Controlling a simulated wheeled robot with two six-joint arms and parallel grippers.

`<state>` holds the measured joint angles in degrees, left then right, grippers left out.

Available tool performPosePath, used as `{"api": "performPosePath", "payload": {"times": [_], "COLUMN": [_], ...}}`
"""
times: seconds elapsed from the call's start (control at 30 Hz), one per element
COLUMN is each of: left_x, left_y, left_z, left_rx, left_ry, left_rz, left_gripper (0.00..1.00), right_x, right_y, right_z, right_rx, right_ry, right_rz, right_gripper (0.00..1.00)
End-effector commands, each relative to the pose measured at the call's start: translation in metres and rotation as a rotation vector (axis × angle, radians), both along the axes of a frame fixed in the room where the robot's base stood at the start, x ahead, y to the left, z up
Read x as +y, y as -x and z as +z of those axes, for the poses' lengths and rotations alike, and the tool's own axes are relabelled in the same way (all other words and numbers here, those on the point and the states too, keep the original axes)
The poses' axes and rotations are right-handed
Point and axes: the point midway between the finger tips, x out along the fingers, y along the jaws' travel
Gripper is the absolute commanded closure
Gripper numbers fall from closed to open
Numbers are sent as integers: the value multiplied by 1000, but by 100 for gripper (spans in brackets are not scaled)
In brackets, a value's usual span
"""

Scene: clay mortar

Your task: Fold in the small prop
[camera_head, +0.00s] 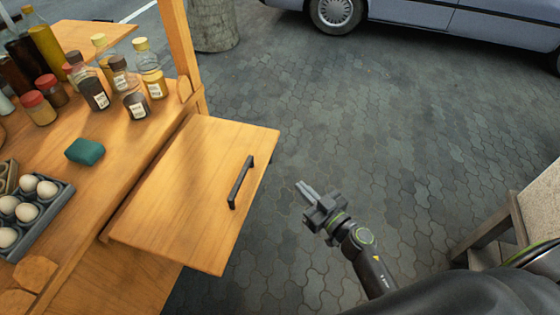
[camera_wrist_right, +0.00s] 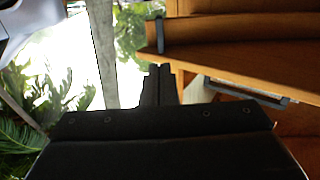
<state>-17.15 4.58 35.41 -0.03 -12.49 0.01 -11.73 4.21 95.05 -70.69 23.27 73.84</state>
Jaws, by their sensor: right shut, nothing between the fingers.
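A wooden flap (camera_head: 195,190) with a dark bar handle (camera_head: 240,182) stands out level from the side of the wooden stall in the head view. No prop can be made out there; the space under the flap is hidden. My right gripper (camera_head: 306,190) is shut and empty, to the right of the flap and apart from it, over the paving. In the right wrist view its fingers (camera_wrist_right: 158,74) point toward brown woodwork (camera_wrist_right: 230,58). A thin grey bar (camera_wrist_right: 245,91) shows below a board there; I cannot tell whether it is the prop. My left gripper is out of view.
The stall top carries several bottles and jars (camera_head: 132,100), a green block (camera_head: 85,151) and an egg tray (camera_head: 52,215). A wooden post (camera_head: 180,45) rises behind the flap. A bench-like thing (camera_head: 490,235) stands at right. Paving between is clear.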

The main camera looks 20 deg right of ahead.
Motion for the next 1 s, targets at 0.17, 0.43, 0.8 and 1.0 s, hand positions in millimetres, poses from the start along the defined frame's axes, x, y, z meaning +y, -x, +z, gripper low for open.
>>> {"api": "performPosePath", "payload": {"times": [0.17, 0.43, 0.8, 1.0], "left_x": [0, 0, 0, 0], "left_y": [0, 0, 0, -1], "left_z": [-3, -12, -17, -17], "left_rx": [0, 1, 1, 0], "left_ry": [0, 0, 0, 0], "left_rz": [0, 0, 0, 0], "left_gripper": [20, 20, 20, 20], "right_x": [14, 32, 41, 40], "right_y": [-37, -86, -110, -110], "right_z": [0, -1, 0, 0], "right_rx": [-3, -2, -1, -1], "right_ry": [-2, -2, -1, -1], "right_rz": [3, 4, 3, 3], "right_gripper": [100, 100, 100, 100]}}
